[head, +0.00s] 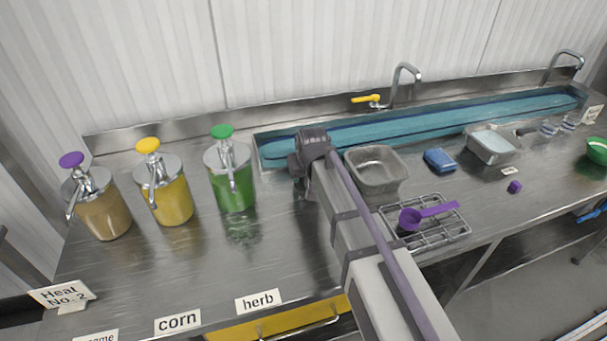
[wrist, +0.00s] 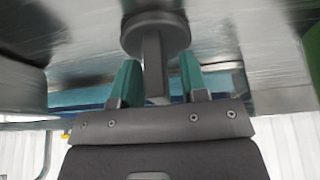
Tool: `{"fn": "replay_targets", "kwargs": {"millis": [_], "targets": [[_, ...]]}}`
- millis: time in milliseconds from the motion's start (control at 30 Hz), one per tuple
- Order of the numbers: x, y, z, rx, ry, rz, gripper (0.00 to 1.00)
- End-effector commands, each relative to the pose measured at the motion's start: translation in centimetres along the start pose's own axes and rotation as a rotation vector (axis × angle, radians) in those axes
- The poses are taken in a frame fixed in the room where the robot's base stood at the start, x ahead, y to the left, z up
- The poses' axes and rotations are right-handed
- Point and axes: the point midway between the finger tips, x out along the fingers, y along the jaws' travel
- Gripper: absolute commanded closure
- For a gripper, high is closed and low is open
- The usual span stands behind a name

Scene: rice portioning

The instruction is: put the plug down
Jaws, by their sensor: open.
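The plug (wrist: 155,36) is a dark grey round disc with a square stem, in the wrist view. Its stem stands between the two teal fingers of my gripper (wrist: 158,68). The fingers are open, with a visible gap on the right of the stem; the left gap is narrower. The disc is beyond the fingertips, against the steel counter; I cannot tell whether it touches the counter. In the head view my wrist (head: 313,142) is over the counter between the green dispenser and the steel pan, and hides the plug and fingers.
The herb dispenser (head: 232,178) stands left of my wrist, with corn (head: 165,190) and brown (head: 102,207) dispensers further left. The steel pan (head: 376,170) is close on the right. The blue-green trough (head: 455,118) runs behind. A purple scoop (head: 428,215) lies on a wire rack (head: 455,234).

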Motion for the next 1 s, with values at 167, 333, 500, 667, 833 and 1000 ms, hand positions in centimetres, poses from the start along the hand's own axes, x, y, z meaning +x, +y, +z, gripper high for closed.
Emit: {"fn": "replay_targets", "kwargs": {"millis": [167,333,500,667,833,1000], "targets": [[-2.8,0.0,-0.3,0.0,0.0,0.0,0.6],[-7.5,0.0,-0.5,0.0,0.0,0.0,0.6],[-11.6,0.0,-0.4,0.0,0.0,0.0,0.6],[-12.5,0.0,-0.2,0.0,0.0,0.0,0.6],[-12.2,0.0,-0.1,0.0,0.0,0.0,0.6],[-14.1,4.0,5.8,0.082,-0.094,0.026,0.6]]}}
